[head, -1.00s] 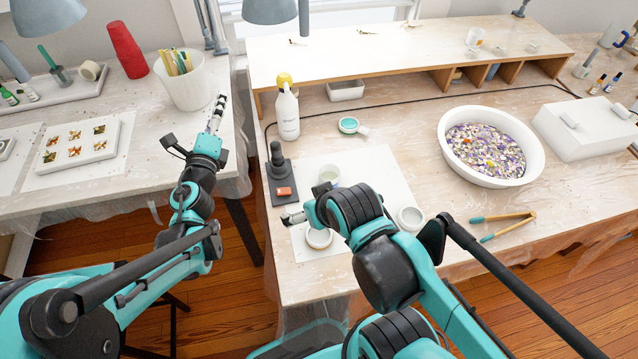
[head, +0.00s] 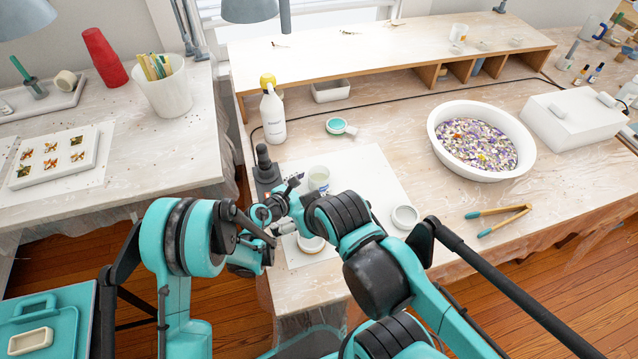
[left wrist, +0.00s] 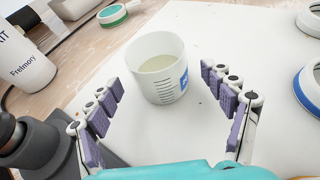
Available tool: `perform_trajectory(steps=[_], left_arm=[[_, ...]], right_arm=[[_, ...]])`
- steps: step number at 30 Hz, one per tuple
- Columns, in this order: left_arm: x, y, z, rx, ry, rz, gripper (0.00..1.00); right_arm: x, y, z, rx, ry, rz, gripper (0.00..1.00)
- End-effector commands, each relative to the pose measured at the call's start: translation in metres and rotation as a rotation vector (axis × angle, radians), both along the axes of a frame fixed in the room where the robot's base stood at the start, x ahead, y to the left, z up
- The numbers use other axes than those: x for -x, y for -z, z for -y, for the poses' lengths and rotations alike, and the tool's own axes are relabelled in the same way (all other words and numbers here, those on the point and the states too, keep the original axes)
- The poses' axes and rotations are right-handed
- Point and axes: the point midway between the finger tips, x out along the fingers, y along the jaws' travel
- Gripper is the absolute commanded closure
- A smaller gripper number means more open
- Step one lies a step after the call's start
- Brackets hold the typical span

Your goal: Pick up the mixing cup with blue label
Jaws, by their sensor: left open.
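The mixing cup is white and translucent, upright on the white sheet, with pale liquid inside. It shows in the left wrist view (left wrist: 155,72) and in the head view (head: 319,179). Its blue label (left wrist: 184,80) is partly visible on its right side. My left gripper (head: 293,185) is open just left of the cup in the head view. In the left wrist view its spread fingers (left wrist: 160,82) point at the cup, one to each side, with gaps. My right gripper (head: 284,229) is low near the sheet's front left corner, and its jaws are unclear.
A dark stand (head: 265,166) and a white spray bottle (head: 272,115) are close left of the cup. My right arm crosses in front.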

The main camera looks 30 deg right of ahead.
Motion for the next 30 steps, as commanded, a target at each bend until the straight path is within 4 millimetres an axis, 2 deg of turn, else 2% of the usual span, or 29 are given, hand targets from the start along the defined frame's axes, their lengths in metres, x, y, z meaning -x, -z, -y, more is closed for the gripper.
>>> perform_trajectory(steps=[1, 6, 13, 14, 18, 20, 30], left_arm=[[-0.002, 0.008, 0.008, 0.000, 0.002, -0.001, 0.18], [-0.009, 0.012, 0.023, 0.001, 0.001, 0.000, 0.18], [-0.010, 0.011, 0.025, 0.001, -0.002, -0.001, 0.18], [-0.010, 0.011, 0.025, 0.001, -0.002, -0.001, 0.21], [-0.010, 0.011, 0.024, 0.001, -0.002, -0.001, 0.58], [-0.010, 0.011, 0.024, 0.001, -0.002, -0.001, 0.73], [-0.010, 0.010, 0.024, 0.002, -0.001, -0.002, 0.74]], right_arm=[[0.000, 0.008, 0.000, 0.000, 0.000, 0.000, 0.00], [0.000, 0.012, 0.000, 0.000, 0.000, 0.000, 0.00], [0.000, 0.011, 0.000, 0.000, 0.000, 0.000, 0.00], [0.000, 0.011, 0.000, 0.000, 0.000, 0.000, 0.00], [0.000, 0.011, 0.000, 0.000, 0.000, 0.000, 0.00], [0.000, 0.011, 0.000, 0.000, 0.000, 0.000, 0.00], [0.000, 0.011, 0.000, 0.000, 0.000, 0.000, 0.00]])
